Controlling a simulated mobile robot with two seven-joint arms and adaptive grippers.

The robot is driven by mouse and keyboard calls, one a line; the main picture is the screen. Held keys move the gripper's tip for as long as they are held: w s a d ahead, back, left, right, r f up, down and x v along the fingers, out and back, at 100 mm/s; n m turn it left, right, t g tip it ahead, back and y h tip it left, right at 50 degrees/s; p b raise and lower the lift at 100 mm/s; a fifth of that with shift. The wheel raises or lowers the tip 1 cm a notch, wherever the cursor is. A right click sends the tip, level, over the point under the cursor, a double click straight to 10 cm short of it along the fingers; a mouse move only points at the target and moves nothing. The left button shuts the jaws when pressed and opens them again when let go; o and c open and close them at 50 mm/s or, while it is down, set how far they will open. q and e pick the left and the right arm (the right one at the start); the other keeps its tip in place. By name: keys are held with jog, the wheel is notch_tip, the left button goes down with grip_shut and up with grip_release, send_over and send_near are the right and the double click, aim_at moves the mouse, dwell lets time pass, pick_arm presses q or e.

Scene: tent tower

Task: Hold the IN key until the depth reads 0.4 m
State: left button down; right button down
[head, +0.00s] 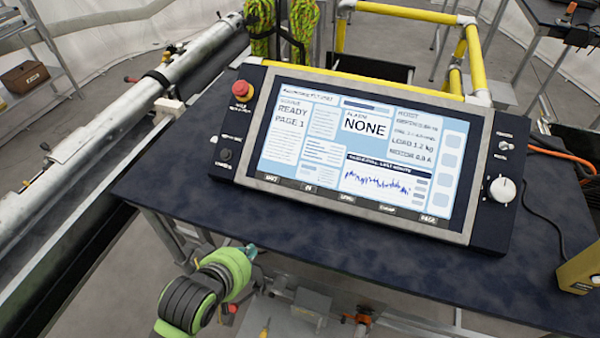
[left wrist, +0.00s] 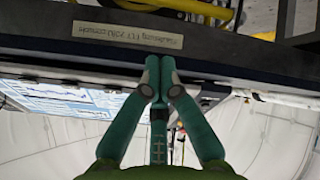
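The control console (head: 480,225) lies tilted on the dark table. Its lit screen (head: 325,125) shows READY, PAGE 1 and alarm NONE; the depth line at upper right is too small to read surely. The IN key (head: 308,187) is second from the left in the row under the screen. My left gripper (head: 250,250) is in front of the table's front edge, apart from the IN key and below it in the picture. In the left wrist view the left gripper (left wrist: 156,75) has its teal fingers together, with nothing between them. My right gripper is not in view.
A red stop button (head: 239,88) sits on the console's left side and a white knob (head: 502,189) on its right. Bare table (head: 300,235) lies before the console. A yellow box (head: 580,270) is at the right edge. A long metal cylinder (head: 110,130) runs along the left.

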aim_at(309, 188)
pick_arm(q)
jog(key=w+d+r, duration=0.1)
jog(key=w+d+r+n+t+h, duration=0.1)
jog(key=r, duration=0.1)
jog(key=w+d+r+n+t, duration=0.1)
jog(key=r, duration=0.1)
jog(key=shift+w+d+h, duration=0.15)
jog(key=shift+w+h, duration=0.15)
jog(key=shift+w, duration=0.1)
jog(key=w+d+r+n+t+h, duration=0.2)
jog(key=w+d+r+n+h, duration=0.1)
jog(key=d+r, duration=0.3)
jog(key=shift+w+d+r+n+t+h, duration=0.15)
jog(key=shift+d+r+n+t+h, duration=0.25)
jog(key=shift+r, duration=0.95)
jog(key=shift+a, duration=0.1)
jog(key=w+f+b, duration=0.1)
jog(key=f+b, duration=0.1)
jog(key=w+f+b, duration=0.1)
jog(key=f+b, duration=0.1)
jog(key=w+d+f+b, duration=0.1)
jog(key=b, duration=0.1)
jog(key=shift+w+f+b, duration=0.35)
jog(key=shift+f, duration=0.05)
jog(key=shift+w+d+f+b, duration=0.25)
jog(key=shift+w+f+b, duration=0.1)
jog(key=shift+w+f, duration=0.3)
